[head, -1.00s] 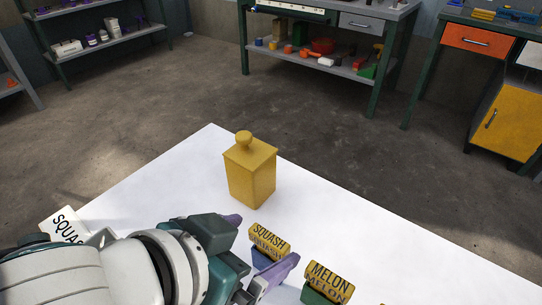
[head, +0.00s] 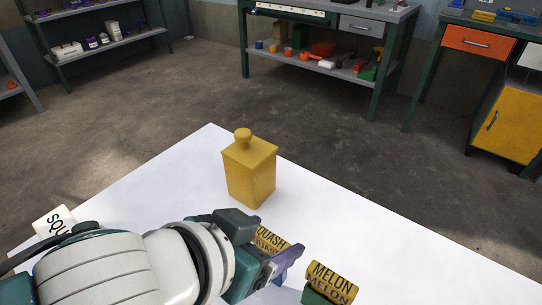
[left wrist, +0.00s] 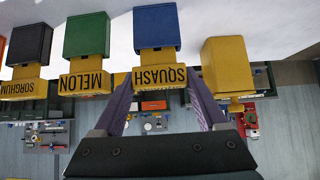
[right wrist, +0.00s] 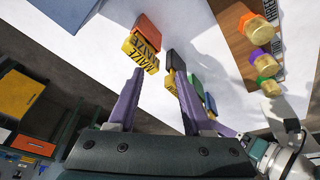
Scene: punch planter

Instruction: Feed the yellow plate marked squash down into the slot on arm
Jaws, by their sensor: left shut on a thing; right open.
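The yellow plate marked SQUASH (head: 272,238) stands on a blue block on the white table, its left end hidden by my left gripper (head: 274,252). In the left wrist view the plate (left wrist: 160,77) lies between my two purple fingers, with the blue block (left wrist: 157,26) attached beyond it. My left gripper is shut on the plate. My right gripper (right wrist: 155,80) is open and empty; it shows only in the right wrist view. I cannot make out the slot on the arm in these frames.
The MELON plate (head: 331,281) on its green block is close to the right. A yellow box with a knob (head: 250,172) stands behind. A white card (head: 54,220) is at the left. The MAIZE plate (right wrist: 140,52) is near my right fingers. The table's far right is clear.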

